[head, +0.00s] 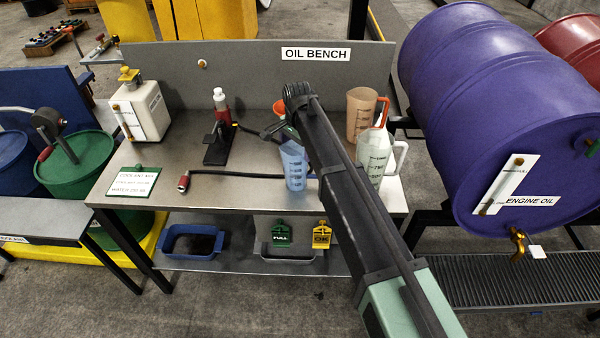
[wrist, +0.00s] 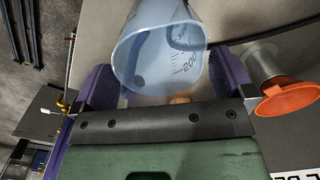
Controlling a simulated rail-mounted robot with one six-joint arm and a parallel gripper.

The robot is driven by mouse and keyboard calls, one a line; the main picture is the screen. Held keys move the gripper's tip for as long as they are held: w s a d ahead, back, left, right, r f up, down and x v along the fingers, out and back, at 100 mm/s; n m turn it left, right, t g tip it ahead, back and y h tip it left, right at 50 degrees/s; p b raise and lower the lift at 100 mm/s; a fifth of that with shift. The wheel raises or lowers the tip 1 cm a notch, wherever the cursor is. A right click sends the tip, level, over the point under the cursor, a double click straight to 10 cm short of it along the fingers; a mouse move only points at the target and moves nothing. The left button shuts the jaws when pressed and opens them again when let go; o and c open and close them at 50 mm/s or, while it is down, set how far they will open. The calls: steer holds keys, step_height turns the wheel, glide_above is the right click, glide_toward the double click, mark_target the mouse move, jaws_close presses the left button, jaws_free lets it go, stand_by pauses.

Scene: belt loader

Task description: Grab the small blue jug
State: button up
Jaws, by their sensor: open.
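The small blue jug (head: 294,168) is translucent with dark graduation marks. It stands upright on the oil bench (head: 240,186), just left of my arm in the head view. In the wrist view the jug (wrist: 160,55) fills the space ahead of my gripper (wrist: 163,68). The two purple fingers are spread apart, one on either side of the jug. They overlap its sides in the picture, but I cannot tell whether they touch it. In the head view my arm hides part of the gripper.
A clear jug (head: 373,155) and an amber jug (head: 359,112) stand right of my arm. An orange funnel (wrist: 290,97) is close beside the right finger. A back panel (head: 240,72) edges the bench.

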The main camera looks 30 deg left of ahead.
mark_target(304, 167)
step_height(304, 167, down, 4)
steer(key=b, duration=0.3)
steer(key=shift+f, duration=0.1)
steer(key=c, duration=0.8)
steer(key=shift+c, duration=0.2)
